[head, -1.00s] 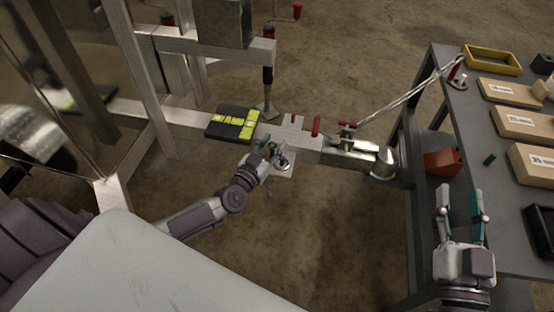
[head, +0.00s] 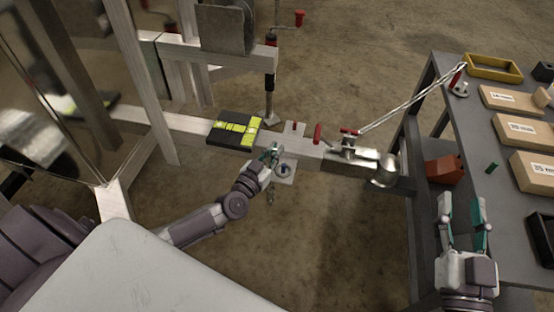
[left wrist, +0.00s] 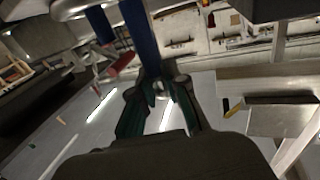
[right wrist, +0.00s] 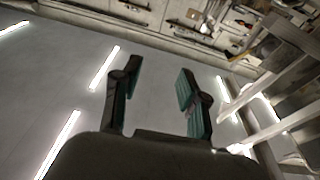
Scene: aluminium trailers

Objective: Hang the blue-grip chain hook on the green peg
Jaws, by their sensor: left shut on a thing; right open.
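My left gripper (head: 271,155) is at the near side of the trailer's drawbar, beside a small plate with a round fitting (head: 283,170). In the left wrist view its fingers (left wrist: 160,95) are shut on a long blue grip (left wrist: 141,45), which I take for the chain hook's. A short length of chain (head: 270,192) hangs below the gripper; the hook's shape is hidden. A small green cylinder (head: 491,167) is on the table at the right; I cannot tell whether it is the green peg. My right gripper (head: 464,215) is open and empty by the table's near edge.
The coupler (head: 352,160) and red handles (head: 349,131) lie at the drawbar's right end. A black-and-yellow block (head: 235,130) rests on the drawbar.

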